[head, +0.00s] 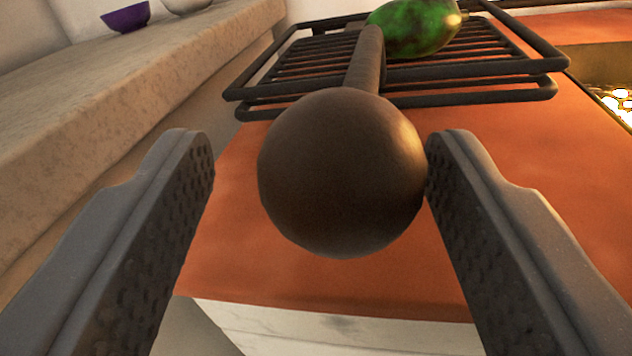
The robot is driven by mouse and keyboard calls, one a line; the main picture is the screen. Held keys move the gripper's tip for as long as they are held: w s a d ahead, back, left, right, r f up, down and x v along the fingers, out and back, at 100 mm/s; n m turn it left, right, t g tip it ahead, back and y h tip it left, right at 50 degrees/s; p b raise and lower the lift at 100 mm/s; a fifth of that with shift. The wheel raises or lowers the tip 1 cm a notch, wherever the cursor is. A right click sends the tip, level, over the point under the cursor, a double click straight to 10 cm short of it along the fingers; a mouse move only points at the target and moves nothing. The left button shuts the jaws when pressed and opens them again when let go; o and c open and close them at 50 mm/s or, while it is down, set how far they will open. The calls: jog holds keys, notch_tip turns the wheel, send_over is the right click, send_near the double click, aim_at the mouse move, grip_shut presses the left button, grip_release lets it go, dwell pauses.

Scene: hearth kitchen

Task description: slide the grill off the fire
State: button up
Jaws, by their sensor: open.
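The grill (450,72) is a dark metal rack on the orange hearth top at the upper middle. Its handle (369,62) points toward me and ends in a large dark round knob (340,172). A dark green vegetable (415,27) lies on the grill's bars. My gripper (318,160) is open, with one finger on each side of the knob. A gap shows between the left finger and the knob. The right finger's tip appears close to the knob; I cannot tell if it touches. The fire (618,103) glows at the right edge, mostly out of view, to the right of the grill.
The orange hearth top (540,220) has bare room in front of the grill, above a pale front face (330,330). A stone ledge (130,95) runs along the left, with a purple bowl (126,18) and a pale bowl (186,5) at its back.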

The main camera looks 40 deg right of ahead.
jog(key=v, duration=1.2)
jog(key=shift+p, duration=0.4)
jog(key=shift+s, duration=0.15)
